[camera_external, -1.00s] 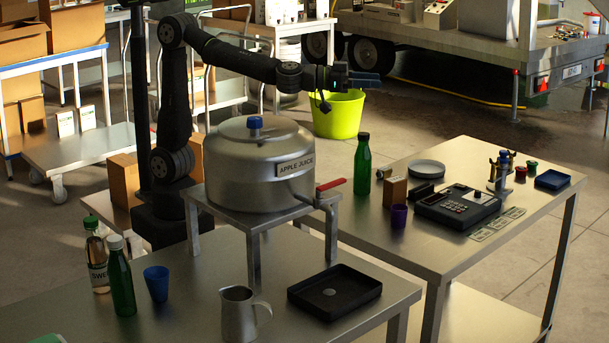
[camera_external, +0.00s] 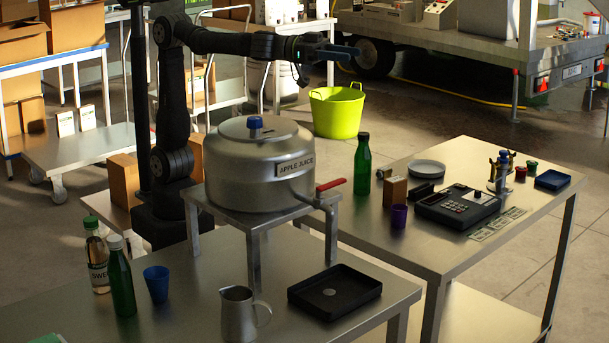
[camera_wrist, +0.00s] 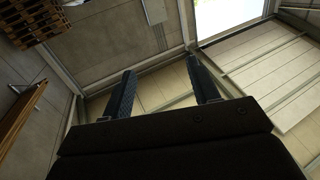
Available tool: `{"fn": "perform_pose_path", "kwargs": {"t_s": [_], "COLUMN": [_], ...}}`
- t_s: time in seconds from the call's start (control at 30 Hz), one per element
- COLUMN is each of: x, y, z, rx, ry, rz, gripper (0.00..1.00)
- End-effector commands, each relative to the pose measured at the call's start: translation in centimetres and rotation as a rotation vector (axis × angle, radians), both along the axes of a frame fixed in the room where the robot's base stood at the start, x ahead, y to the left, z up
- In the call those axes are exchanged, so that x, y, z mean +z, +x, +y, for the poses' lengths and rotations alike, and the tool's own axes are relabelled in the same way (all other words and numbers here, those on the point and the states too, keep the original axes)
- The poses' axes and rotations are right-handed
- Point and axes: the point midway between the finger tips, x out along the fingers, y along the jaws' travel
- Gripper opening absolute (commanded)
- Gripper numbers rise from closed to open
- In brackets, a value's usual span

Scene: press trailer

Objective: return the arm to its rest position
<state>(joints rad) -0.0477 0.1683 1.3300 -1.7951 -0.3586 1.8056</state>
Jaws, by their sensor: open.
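My arm reaches out to the right above the apple juice pot. My gripper (camera_external: 343,52) is in the air, higher than the pot and right of it, in front of the trailer. In the wrist view my gripper (camera_wrist: 165,92) shows two dark fingers standing apart with nothing between them. Beyond the fingers the wrist view shows tiled floor and walls.
The steel pot (camera_external: 250,172) with a blue knob and red tap stands on a metal stand. Green bottles, cups, a jug (camera_external: 239,314) and a black tray (camera_external: 334,291) stand below. A yellow-green tub (camera_external: 337,112) is on the floor. The air around my gripper looks clear.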

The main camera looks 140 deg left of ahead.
Motion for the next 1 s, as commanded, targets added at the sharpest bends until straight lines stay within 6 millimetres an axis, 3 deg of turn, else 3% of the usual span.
{"fn": "perform_pose_path", "kwargs": {"t_s": [0.43,0.8,1.0], "x": [2.4,2.0,1.7], "y": [0.2,-0.9,-1.5], "z": [-8.8,-15.6,-17.6], "rx": [-0.182,-0.32,-0.359], "ry": [0.001,0.003,0.003], "rz": [-0.008,-0.012,-0.014], "gripper": [0.55,0.55,0.55]}}
